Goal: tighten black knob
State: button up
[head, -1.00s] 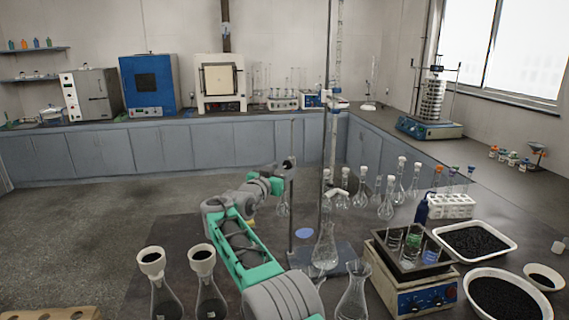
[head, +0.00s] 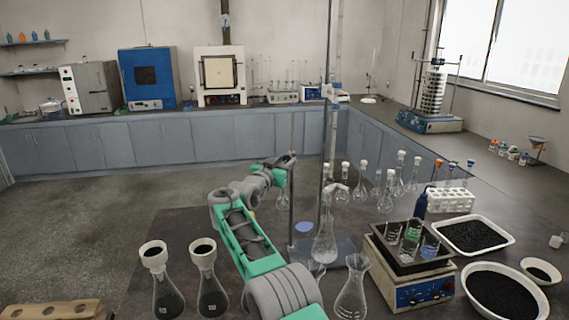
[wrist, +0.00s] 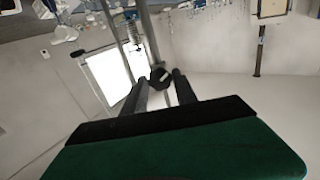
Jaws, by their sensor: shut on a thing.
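A black knob (wrist: 160,74) with a pale mark shows between the fingertips of my gripper (wrist: 161,80) in the wrist view. The two dark fingers lie on either side of it, and the gripper is shut on it. Metal rods rise past the knob toward the top of that tilted view. In the head view my gripper (head: 291,158) is small, close to the upper part of a thin stand rod. The knob cannot be made out there. The sieve shaker (head: 432,98), a stack of sieves on a blue base, stands on the back right counter.
Flasks (head: 154,285) with black-filled funnels stand at front left. A stirrer-like box (head: 425,293) with glassware on top, and white trays of black grains (head: 503,290), lie at right. Several stoppered flasks (head: 388,188) stand behind the stand rods. The floor at left is clear.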

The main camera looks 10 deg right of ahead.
grip_shut()
jog(key=shift+f+m+b, duration=0.15)
jog(key=shift+m+b, duration=0.15)
jog(key=shift+b, duration=0.2)
jog(key=m+b, duration=0.4)
jog(key=m, duration=0.3)
jog(key=shift+b, duration=0.35)
jog(key=m+b, duration=0.1)
jog(key=m, duration=0.4)
jog(key=shift+m, duration=0.3)
jog(key=m, duration=0.4)
jog(key=shift+m, duration=0.4)
